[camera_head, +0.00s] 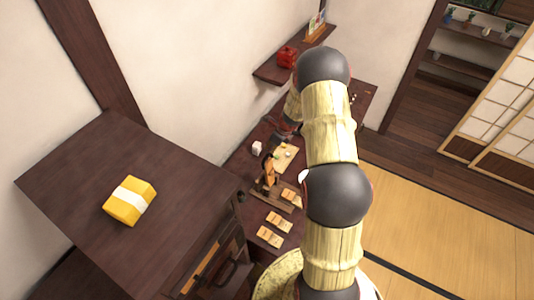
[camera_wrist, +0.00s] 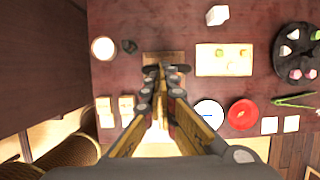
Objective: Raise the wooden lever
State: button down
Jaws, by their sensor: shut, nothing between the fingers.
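A small wooden stand with an upright piece (camera_head: 268,174), which seems to hold the wooden lever, is on the dark counter left of my arm in the head view. In the wrist view its wooden base (camera_wrist: 164,57) lies just beyond my fingertips, with a narrow light piece between them that I take to be the lever. My gripper (camera_wrist: 163,78) is shut, with nothing held, above this stand. The fingers hide part of the stand, and I cannot tell whether they touch the lever.
A board with food (camera_wrist: 224,60), a white plate (camera_wrist: 209,114), a red plate (camera_wrist: 242,114) and a dark round tray (camera_wrist: 296,41) stand to the right in the wrist view. A yellow box (camera_head: 130,200) sits on the cabinet. A shelf with a red object (camera_head: 287,57) is on the wall.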

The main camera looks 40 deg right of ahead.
jog(key=v, duration=0.7)
dwell(0.5)
